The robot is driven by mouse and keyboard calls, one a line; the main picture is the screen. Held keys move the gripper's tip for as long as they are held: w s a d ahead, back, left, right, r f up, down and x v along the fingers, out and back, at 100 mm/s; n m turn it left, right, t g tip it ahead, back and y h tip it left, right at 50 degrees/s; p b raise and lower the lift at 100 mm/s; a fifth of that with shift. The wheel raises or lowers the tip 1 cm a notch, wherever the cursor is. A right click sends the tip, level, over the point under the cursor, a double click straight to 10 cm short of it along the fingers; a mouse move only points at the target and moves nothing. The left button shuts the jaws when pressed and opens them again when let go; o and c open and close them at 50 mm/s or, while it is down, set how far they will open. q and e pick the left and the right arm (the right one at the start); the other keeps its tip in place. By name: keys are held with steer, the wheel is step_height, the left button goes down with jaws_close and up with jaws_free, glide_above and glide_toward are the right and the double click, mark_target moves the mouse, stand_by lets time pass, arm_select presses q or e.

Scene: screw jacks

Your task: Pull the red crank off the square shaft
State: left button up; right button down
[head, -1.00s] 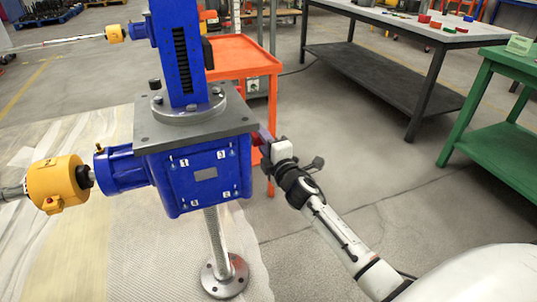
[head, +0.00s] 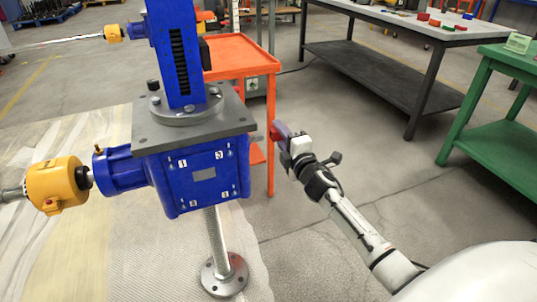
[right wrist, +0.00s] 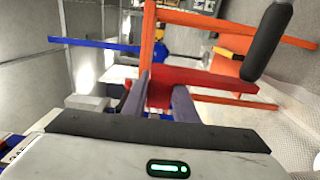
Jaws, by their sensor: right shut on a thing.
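The red crank shows in the right wrist view (right wrist: 215,77) as a red arm with a dark cylindrical handle (right wrist: 267,40). In the head view only a small red part of the crank (head: 274,133) shows at the fingertips. My right gripper (head: 279,130) is shut on the crank's red body, between its purple-grey fingers in the right wrist view (right wrist: 159,97). In the head view a gap shows between the gripper and the blue screw jack gearbox (head: 204,174). I cannot make out the square shaft. My left gripper is not in view.
An orange table (head: 240,52) stands behind the gearbox. A grey workbench (head: 385,20) and a green table (head: 505,58) stand at the right. A yellow coupling (head: 55,184) is at the gearbox's left. The floor right of the gripper is clear.

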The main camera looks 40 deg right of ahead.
steer(key=shift+d+r, duration=0.2)
steer(key=shift+r, duration=0.05)
steer(key=shift+r, duration=0.2)
steer(key=shift+s+d+f, duration=0.1)
steer(key=shift+s+d, duration=0.15)
steer(key=shift+d, duration=0.7)
steer(key=shift+s+d, duration=0.2)
steer(key=shift+d, duration=0.8)
steer(key=shift+s+d+f, duration=0.1)
steer(key=shift+s+d, duration=0.15)
steer(key=shift+d, duration=0.7)
